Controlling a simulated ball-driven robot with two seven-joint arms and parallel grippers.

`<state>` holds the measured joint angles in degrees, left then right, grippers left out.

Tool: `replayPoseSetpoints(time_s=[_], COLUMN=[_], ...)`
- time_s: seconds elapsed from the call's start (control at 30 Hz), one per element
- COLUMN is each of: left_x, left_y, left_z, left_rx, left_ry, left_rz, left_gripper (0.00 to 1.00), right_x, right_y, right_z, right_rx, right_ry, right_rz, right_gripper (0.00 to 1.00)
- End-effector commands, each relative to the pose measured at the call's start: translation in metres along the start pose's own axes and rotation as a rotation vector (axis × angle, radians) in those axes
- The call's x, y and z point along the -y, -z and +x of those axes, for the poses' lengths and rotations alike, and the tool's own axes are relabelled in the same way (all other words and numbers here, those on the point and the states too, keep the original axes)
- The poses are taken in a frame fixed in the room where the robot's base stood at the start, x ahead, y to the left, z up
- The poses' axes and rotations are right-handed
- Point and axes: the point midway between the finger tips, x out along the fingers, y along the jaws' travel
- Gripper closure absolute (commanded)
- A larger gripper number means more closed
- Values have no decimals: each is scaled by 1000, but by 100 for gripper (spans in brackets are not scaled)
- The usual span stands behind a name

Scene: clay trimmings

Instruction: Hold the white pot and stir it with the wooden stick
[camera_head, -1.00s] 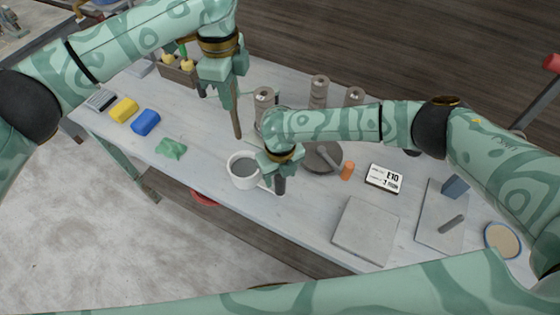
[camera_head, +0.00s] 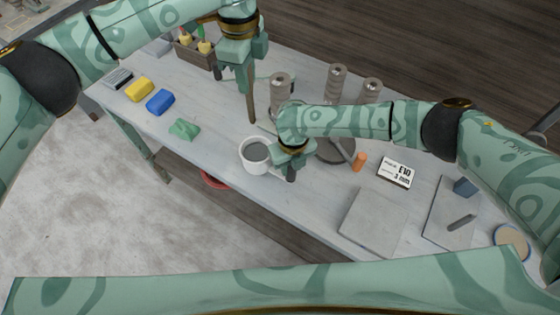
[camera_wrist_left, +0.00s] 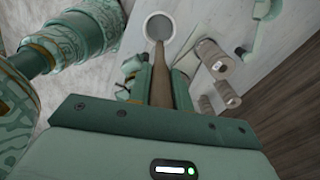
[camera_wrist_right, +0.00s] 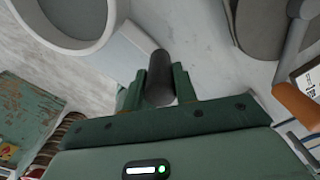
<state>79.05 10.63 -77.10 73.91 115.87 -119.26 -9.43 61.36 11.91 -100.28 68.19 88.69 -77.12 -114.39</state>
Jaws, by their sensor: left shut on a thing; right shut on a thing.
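The white pot (camera_head: 247,162) stands upright near the front edge of the table, with grey contents. Its dark handle (camera_wrist_right: 160,78) is between the fingers of my right gripper (camera_head: 292,162), which is shut on it. The pot's white wall fills the top left of the right wrist view. My left gripper (camera_head: 245,68) is shut on the wooden stick (camera_head: 250,97), which hangs nearly vertical. In the head view its lower end shows behind the pot. In the left wrist view the stick (camera_wrist_left: 160,75) points toward the pot (camera_wrist_left: 160,25); I cannot tell its height above the rim.
A green clay lump (camera_head: 184,129), a blue block (camera_head: 159,102) and a yellow block (camera_head: 139,88) lie left of the pot. Grey cylinders (camera_head: 337,90) stand behind my right arm.

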Motion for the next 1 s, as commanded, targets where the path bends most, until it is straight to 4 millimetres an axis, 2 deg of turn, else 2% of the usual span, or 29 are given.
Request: replayPoseSetpoints(time_s=[0.17,0.33,0.5,0.6,0.8,1.0], left_x=[-5,-28,-49,-54,-45,-45], left_y=[-4,-30,-41,-35,-13,-12], left_z=[10,46,74,75,60,66], left_rx=[-11,-29,-46,-59,-84,-93], left_ry=[36,103,178,228,305,336], left_rz=[-8,-33,-37,-23,3,-1], left_gripper=[100,100,100,100,100,100], right_x=[0,0,0,0,0,0], right_y=[0,0,0,0,0,0], right_z=[0,0,0,0,0,0], right_rx=[0,0,0,0,1,1], right_ry=[0,0,0,0,0,0], right_rz=[1,1,0,0,0,0], right_gripper=[100,100,100,100,100,100])
